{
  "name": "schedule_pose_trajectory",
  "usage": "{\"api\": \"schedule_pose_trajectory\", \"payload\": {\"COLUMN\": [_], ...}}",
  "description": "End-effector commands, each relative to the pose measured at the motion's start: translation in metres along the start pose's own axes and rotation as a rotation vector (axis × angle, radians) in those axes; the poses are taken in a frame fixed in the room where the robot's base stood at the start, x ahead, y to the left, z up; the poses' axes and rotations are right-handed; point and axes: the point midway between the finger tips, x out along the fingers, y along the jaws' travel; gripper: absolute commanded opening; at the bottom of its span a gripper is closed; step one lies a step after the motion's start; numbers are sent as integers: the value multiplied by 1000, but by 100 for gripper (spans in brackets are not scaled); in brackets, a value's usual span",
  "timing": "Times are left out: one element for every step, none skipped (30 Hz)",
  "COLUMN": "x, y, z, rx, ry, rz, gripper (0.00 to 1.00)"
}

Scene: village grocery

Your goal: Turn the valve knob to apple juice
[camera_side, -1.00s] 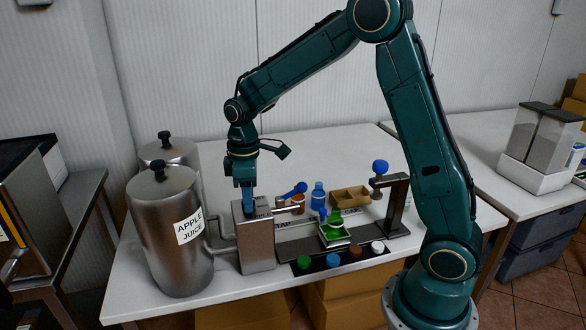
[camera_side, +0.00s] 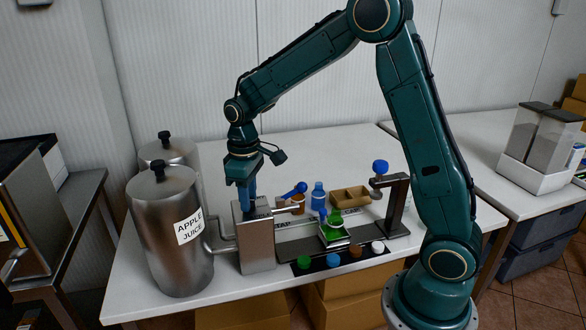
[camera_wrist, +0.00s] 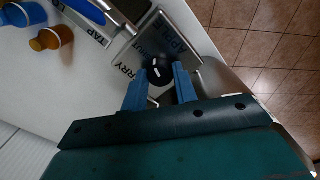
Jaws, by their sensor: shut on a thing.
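The valve knob (camera_wrist: 159,74) is a dark round knob with a short white mark. It sits on top of a steel valve box (camera_side: 255,250), whose top shows in the wrist view (camera_wrist: 172,38) with printed labels including CHERRY and APPLE. My gripper (camera_wrist: 162,72) has its two blue fingers on either side of the knob, shut on it. In the side view, my gripper (camera_side: 247,208) points straight down at the box top and the knob is hidden. I cannot tell exactly which label the white mark faces. A steel tank labelled APPLE JUICE (camera_side: 172,240) stands left of the box.
A second tank (camera_side: 170,150) stands behind. To the right are a tap with a blue handle (camera_side: 295,190), a bottle with green contents (camera_side: 335,226), a blue bottle (camera_side: 318,195), a cardboard tray (camera_side: 350,198) and several coloured caps on a dark strip. The table's back is clear.

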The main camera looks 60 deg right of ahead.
Motion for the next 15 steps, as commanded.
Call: {"api": "schedule_pose_trajectory", "payload": {"x": [-1, -1, -1, -1, -1, -1, -1, -1, -1, -1, -1, -1, -1, -1, -1], "y": [0, 0, 0, 0, 0, 0, 0, 0, 0, 0, 0, 0, 0, 0, 0], "z": [0, 0, 0, 0, 0, 0, 0, 0, 0, -1, -1, -1, -1, -1, -1], "rx": [43, 71, 109, 137, 166, 204, 232, 261, 298, 327, 355, 391, 418, 444, 477], "ry": [2, 2, 2, 2, 2, 2, 2, 2, 2, 2, 2, 2, 2, 2, 3], "rz": [0, 0, 0, 0, 0, 0, 0, 0, 0, 0, 0, 0, 0, 0, 0], "gripper": [6, 6, 6, 6, 6, 6, 6, 6, 6, 6, 6, 6, 6, 6, 6]}}
